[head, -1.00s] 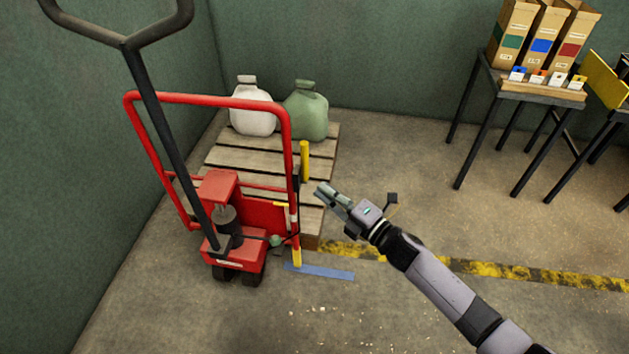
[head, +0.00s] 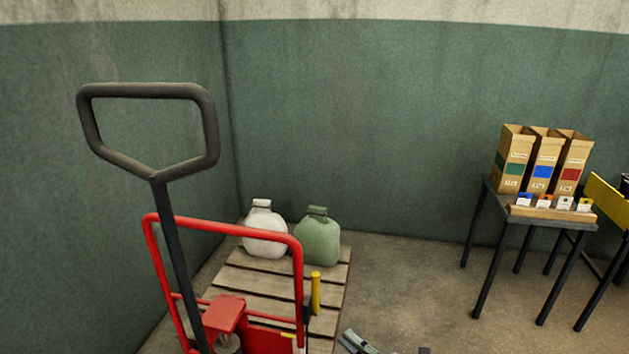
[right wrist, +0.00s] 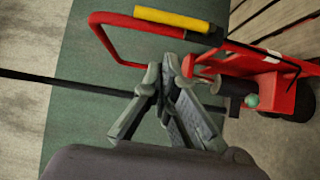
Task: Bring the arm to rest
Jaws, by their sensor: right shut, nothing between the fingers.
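My right gripper (head: 354,342) shows only in part at the bottom edge of the head view, just right of the pallet. In the right wrist view the same gripper (right wrist: 167,82) has its fingertips together, with nothing between them. Most of my right arm is below the head view. Behind the fingers in the right wrist view are the red frame and the yellow grip of the pallet truck. I cannot tell how far they are from the fingertips. My left gripper is not in view.
A red pallet truck (head: 298,249) with a dark handle (head: 148,92) stands at the left. A wooden pallet (head: 270,285) holds a white jug (head: 264,235) and a green jug (head: 317,240). A table (head: 490,197) with several boxes stands at right. Floor between is clear.

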